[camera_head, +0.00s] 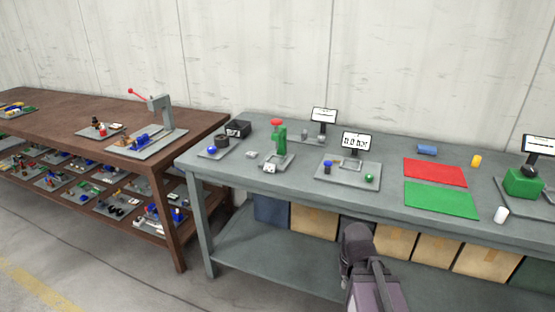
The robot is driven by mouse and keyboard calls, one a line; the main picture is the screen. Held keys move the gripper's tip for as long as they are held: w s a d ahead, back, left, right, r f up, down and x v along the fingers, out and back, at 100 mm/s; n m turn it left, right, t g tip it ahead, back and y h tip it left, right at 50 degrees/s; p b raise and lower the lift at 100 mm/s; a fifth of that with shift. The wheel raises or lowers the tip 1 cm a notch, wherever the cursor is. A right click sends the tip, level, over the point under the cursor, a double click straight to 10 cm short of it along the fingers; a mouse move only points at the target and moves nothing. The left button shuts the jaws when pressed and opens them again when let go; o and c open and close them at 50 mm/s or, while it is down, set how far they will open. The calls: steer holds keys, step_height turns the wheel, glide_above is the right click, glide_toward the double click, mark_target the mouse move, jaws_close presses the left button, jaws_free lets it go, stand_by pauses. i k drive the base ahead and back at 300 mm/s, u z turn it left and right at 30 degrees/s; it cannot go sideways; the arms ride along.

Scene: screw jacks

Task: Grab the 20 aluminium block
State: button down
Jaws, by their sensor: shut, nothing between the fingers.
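No label reading 20 is legible, so I cannot tell which piece is the 20 aluminium block. Small light-grey pieces that could be aluminium are a block (252,154) lying on the grey bench and a pale block (269,168) at the foot of a green press with a red knob (279,140). A white or pale cylinder (501,214) stands near the bench's front right edge. My arm rises from the bottom, in front of the bench. Its dark joint shows, but I see no gripper fingers.
A brown table (70,125) is at left.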

mark_target(269, 168)
steer(key=i, duration=0.9)
steer(key=u, duration=0.05)
